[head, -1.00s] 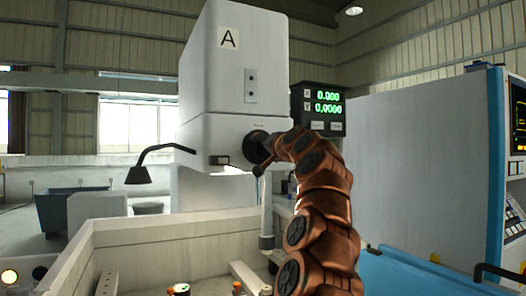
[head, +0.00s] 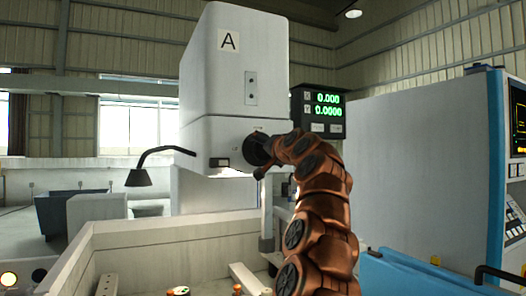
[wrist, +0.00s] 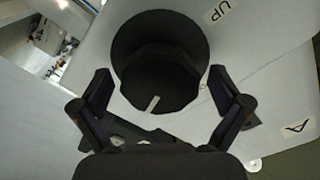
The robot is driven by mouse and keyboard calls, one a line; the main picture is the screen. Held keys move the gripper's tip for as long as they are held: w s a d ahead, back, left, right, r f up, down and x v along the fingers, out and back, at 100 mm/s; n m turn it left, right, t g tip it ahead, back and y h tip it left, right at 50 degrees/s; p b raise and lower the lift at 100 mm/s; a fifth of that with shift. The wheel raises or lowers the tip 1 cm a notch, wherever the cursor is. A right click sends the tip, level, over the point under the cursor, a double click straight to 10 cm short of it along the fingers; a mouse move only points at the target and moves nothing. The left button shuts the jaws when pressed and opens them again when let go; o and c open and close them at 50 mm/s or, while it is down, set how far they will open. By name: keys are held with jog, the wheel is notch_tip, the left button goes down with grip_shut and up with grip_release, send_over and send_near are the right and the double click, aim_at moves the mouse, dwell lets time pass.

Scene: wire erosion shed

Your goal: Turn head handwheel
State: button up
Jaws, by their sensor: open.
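The head handwheel (head: 256,148) is a dark round knob on the front of the white machine head (head: 222,60) marked A. In the wrist view the handwheel (wrist: 160,50) fills the upper middle, with a small pale mark (wrist: 153,103) on its lower face. My gripper (wrist: 160,73) is open, one finger on each side of the handwheel's lower part in the picture. I cannot tell whether the fingers touch it. In the head view my copper-coloured arm reaches up to the handwheel and partly hides it and the gripper.
A digital readout (head: 322,105) is beside the head on the right. A black lamp (head: 138,177) on a bent arm is at left. A pale tank wall (head: 170,230) stands below the head. A large white cabinet (head: 420,165) fills the right side.

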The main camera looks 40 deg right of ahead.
jog(key=shift+s, duration=0.2)
jog(key=v, duration=1.1)
jog(key=shift+s+a, duration=0.15)
jog(key=shift+s, duration=0.1)
dwell(0.4)
dwell(0.5)
